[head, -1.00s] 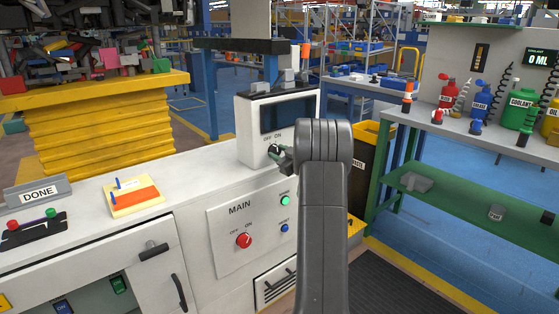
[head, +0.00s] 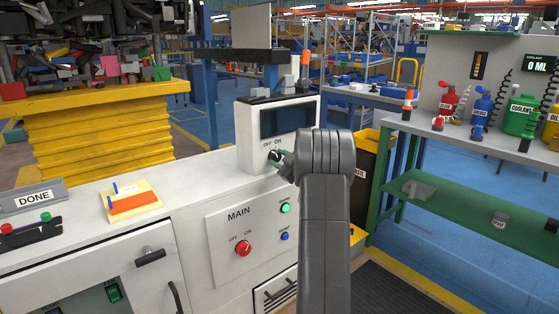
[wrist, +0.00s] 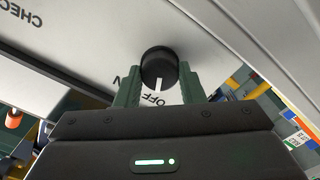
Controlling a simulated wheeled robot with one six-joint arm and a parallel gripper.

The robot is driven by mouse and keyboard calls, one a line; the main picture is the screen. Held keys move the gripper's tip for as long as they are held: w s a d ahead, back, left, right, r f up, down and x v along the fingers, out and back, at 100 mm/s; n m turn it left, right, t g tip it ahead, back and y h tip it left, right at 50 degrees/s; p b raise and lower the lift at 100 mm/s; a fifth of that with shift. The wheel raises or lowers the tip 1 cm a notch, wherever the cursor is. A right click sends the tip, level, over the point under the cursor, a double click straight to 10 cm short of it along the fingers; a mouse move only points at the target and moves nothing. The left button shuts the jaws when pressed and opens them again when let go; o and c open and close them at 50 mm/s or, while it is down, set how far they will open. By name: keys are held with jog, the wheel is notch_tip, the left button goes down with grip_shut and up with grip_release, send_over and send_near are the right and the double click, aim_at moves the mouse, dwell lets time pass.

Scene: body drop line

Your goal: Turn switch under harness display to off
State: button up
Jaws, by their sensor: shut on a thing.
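The harness display (head: 288,119) is a dark screen in a white housing on the workbench. Below it, under small OFF and ON labels, is a round black switch knob (head: 274,155). In the wrist view the knob (wrist: 158,62) sits between the green fingers of my gripper (wrist: 160,84), which is shut on it from both sides. The knob's white mark points at the OFF label (wrist: 156,99); the ON label is partly hidden by the left finger. In the head view my gripper (head: 279,157) is at the knob, partly hidden by my arm.
A MAIN panel (head: 227,253) with a red knob (head: 243,248) and green and blue buttons is on the bench front below. A DONE sign (head: 34,198) and an orange-and-yellow block (head: 132,204) are on the benchtop. A green-framed shelf (head: 455,205) stands to the right.

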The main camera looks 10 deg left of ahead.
jog(key=o, duration=1)
jog(key=p+v, duration=0.1)
jog(key=v, duration=1.3)
jog(key=shift+a, duration=0.1)
jog(key=x, duration=1.3)
jog(key=shift+w+a+b, duration=0.25)
jog(key=shift+a+b, duration=0.05)
jog(key=shift+b, duration=0.1)
jog(key=shift+d, duration=0.1)
